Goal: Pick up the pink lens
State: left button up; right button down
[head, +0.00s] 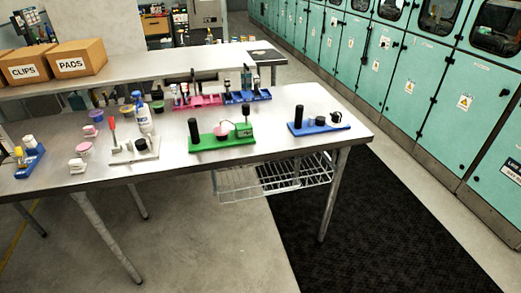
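A small round pink piece (83,148) sits near the left part of the steel table, close to a small white block. Another pinkish round piece (221,134) shows on the green module (238,144), beside a black upright cylinder. Both are small, and I cannot tell for sure which is the pink lens. Neither of my grippers is in the head view, and nothing is seen touching either piece.
Bare tabletop shows between the modules. Cardboard boxes (79,57) stand on the bench behind.

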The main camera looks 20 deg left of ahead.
aim_at(223, 130)
jog(key=z, duration=0.8)
jog(key=i, duration=1)
jog(key=u, duration=0.35)
